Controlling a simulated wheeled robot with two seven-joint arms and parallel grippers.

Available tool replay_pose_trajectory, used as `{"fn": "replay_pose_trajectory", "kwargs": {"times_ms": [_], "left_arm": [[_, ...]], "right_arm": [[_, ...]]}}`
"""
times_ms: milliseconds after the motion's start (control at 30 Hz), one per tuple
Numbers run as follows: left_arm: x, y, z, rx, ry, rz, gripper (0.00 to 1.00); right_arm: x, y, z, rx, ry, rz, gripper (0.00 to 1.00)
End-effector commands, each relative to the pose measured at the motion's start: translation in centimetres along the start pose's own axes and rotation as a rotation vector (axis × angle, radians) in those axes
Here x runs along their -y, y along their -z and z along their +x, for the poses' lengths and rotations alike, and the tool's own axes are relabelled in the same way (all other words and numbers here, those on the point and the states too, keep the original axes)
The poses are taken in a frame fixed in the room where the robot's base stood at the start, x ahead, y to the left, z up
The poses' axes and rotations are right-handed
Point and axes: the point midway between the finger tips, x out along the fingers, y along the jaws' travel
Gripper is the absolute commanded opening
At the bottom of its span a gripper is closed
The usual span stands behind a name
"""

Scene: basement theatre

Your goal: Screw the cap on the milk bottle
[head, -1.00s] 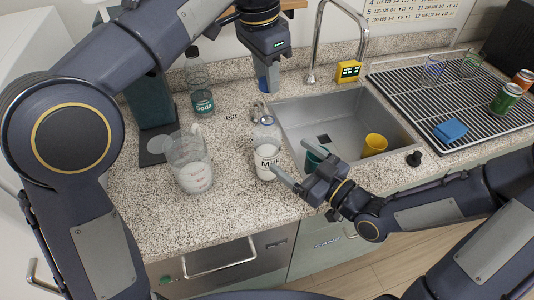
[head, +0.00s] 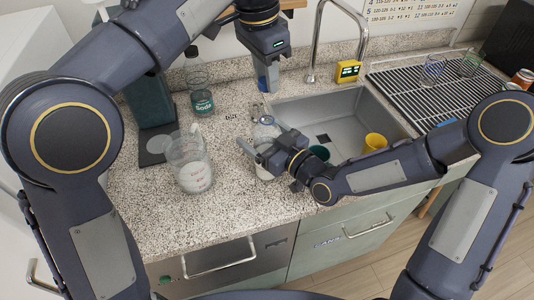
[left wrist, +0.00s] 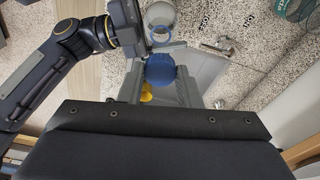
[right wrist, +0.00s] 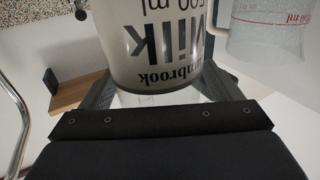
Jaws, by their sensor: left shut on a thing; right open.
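The milk bottle (head: 264,131) stands on the speckled counter in front of the sink's left edge, partly hidden by my right gripper. Its black "Milk" lettering (right wrist: 160,45) fills the right wrist view. My right gripper (head: 260,134) is open, with one finger on each side of the bottle. I cannot tell whether they touch it. My left gripper (head: 267,86) points down, above and behind the bottle. It is shut on a round blue cap (left wrist: 160,68), which is mostly hidden in the head view.
A measuring jug (head: 189,165) stands left of the bottle, and a soda bottle (head: 200,90) stands behind it. The sink (head: 340,120), holding a yellow cup (head: 375,142), lies to the right, with a tall faucet (head: 315,45). The front left counter is clear.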

Motion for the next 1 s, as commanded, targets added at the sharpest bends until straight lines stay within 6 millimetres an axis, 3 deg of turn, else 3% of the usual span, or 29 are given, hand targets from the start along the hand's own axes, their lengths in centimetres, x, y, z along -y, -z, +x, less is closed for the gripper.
{"fn": "replay_pose_trajectory", "kwargs": {"times_ms": [67, 567, 667, 1000], "left_arm": [[0.0, 0.0, 0.0, 0.000, 0.000, 0.000, 0.10], [0.0, 0.0, 0.0, 0.000, 0.000, 0.000, 0.10], [0.0, -0.1, 0.5, 0.003, -0.001, 0.000, 0.10], [0.0, -0.6, 4.8, 0.001, 0.000, -0.001, 0.10]], "right_arm": [[0.0, 0.0, 0.0, 0.000, 0.000, 0.000, 0.82], [0.0, 0.0, 0.0, 0.000, 0.000, 0.000, 0.18], [0.0, 0.0, 0.0, 0.000, 0.000, -0.001, 0.18], [0.0, 0.0, 0.0, 0.000, 0.000, -0.001, 0.18]]}}
